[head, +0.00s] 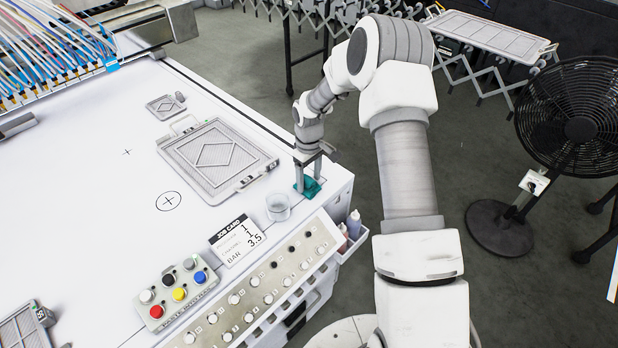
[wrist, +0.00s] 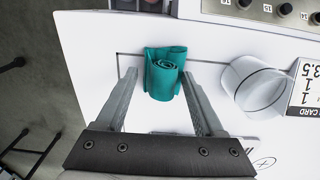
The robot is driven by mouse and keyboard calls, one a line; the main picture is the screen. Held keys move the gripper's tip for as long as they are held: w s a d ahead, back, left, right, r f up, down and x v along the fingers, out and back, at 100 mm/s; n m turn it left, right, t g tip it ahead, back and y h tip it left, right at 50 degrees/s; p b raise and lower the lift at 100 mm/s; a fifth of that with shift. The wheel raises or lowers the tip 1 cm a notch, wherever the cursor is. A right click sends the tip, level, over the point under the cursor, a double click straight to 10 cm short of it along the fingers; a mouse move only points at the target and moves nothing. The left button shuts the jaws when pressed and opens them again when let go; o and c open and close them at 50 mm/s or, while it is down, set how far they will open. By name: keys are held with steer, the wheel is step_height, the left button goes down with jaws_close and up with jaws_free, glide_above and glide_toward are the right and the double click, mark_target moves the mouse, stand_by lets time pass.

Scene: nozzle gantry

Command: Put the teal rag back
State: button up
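The teal rag (head: 311,190) lies rolled up on the near right corner of the white table (head: 140,190), close to the edge. In the wrist view the rag (wrist: 164,78) shows a spiral roll with a flatter fold behind it. My gripper (head: 308,183) points down over it. In the wrist view my gripper (wrist: 160,73) is open, with one finger on each side of the rag. A gap shows at the left finger; the right fingertip is very near the rag, and I cannot tell if it touches.
A clear round cup (head: 278,207) stands just left of the rag. A job card (head: 236,240), a button box (head: 177,293) and a knob panel (head: 262,291) are nearby. A framed mesh screen (head: 217,160) lies behind. Bottles sit in a side holder (head: 352,240). A black fan (head: 572,118) stands right.

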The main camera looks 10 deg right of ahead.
mark_target(309, 178)
step_height(309, 178, up, 12)
steer(key=s+r+m+t+h, duration=0.1)
steer(key=s+r, duration=0.5)
steer(key=r, duration=0.2)
steer(key=s+r+m+t, duration=0.1)
steer(key=s+r+m, duration=0.1)
steer(key=s+r, duration=0.5)
steer(key=s+r+m+t, duration=0.1)
steer(key=s+r+m, duration=0.1)
steer(key=s, duration=0.7)
steer(key=s+r+m+t+y, duration=0.1)
steer(key=s+r+t, duration=0.1)
steer(key=s, duration=0.7)
steer(key=shift+s+r+m+t, duration=0.15)
steer(key=shift+r+m+t, duration=0.2)
steer(key=shift+r, duration=0.5)
